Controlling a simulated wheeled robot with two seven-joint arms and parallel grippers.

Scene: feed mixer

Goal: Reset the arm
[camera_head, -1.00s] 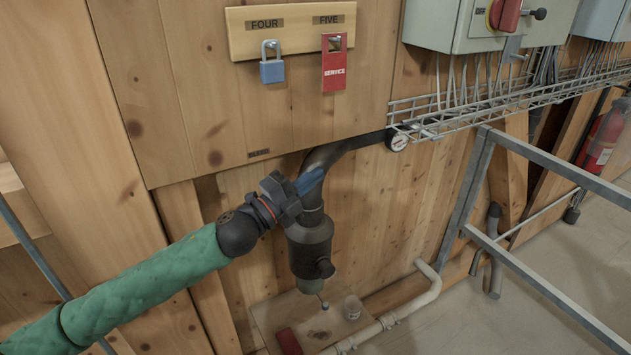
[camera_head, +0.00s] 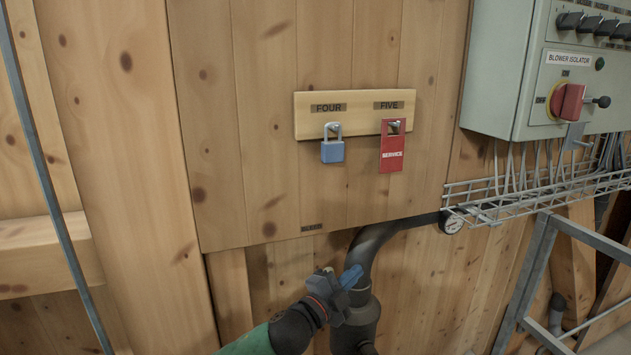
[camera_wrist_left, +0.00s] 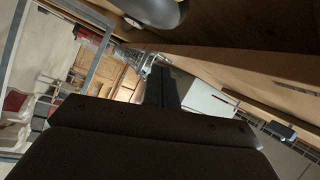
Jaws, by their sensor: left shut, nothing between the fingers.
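My left arm comes in from the bottom of the head view, with a green sleeve and a dark wrist. My left gripper (camera_head: 349,280) is shut and empty. It is in front of the dark pipe (camera_head: 372,250) below the wooden board; I cannot tell whether they touch. In the left wrist view the shut fingers (camera_wrist_left: 160,85) point away from the camera. My right arm and gripper are not in view.
A blue padlock (camera_head: 332,151) and a red service tag (camera_head: 392,153) hang on the FOUR and FIVE board (camera_head: 355,104). A blower isolator box (camera_head: 515,75) is upper right. A wire cable tray (camera_head: 540,196) and a grey rail (camera_head: 527,285) stand at right.

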